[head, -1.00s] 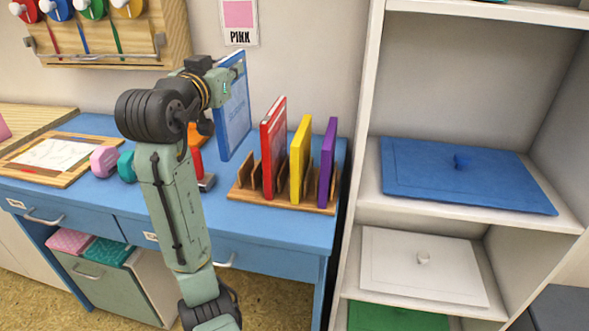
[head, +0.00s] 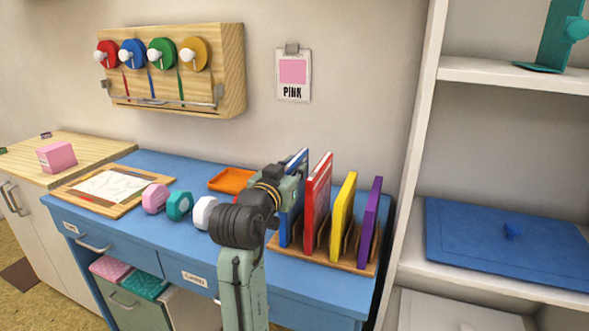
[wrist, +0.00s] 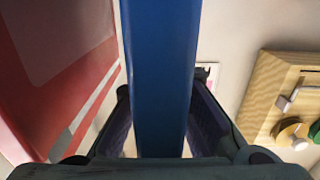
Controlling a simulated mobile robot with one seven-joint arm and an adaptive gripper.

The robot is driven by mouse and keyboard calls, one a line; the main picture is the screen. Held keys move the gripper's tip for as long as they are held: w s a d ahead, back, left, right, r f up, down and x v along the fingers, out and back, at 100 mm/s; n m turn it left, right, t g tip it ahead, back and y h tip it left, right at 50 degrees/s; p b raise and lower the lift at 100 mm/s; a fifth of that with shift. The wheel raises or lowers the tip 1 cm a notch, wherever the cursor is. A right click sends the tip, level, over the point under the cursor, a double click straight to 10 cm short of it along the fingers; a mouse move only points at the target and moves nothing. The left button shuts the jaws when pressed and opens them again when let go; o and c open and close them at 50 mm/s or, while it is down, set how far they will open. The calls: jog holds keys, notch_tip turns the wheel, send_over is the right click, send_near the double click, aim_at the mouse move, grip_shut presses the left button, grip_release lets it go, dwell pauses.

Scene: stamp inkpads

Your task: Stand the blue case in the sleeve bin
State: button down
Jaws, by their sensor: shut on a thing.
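The blue case (head: 284,220) stands upright at the left end of the wooden sleeve bin (head: 318,262), left of the red case (head: 318,205). My gripper is shut on the blue case, which runs between its fingers in the wrist view (wrist: 160,80). In the head view my wrist hides part of the case and the gripper's fingertips. The case's lower edge appears down at the bin's left slot; whether it rests on the bottom I cannot tell. The red case also shows close beside it in the wrist view (wrist: 60,60).
A yellow case (head: 343,215) and a purple case (head: 371,222) stand in the bin's right slots. An orange tray (head: 231,180) and several coloured stamps, one teal (head: 179,206), lie left on the blue desk. A white shelf unit (head: 425,130) stands right.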

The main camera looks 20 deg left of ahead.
jog(key=c, duration=1.6)
grip_release()
jog(key=shift+f, duration=0.1)
jog(key=shift+o, duration=0.2)
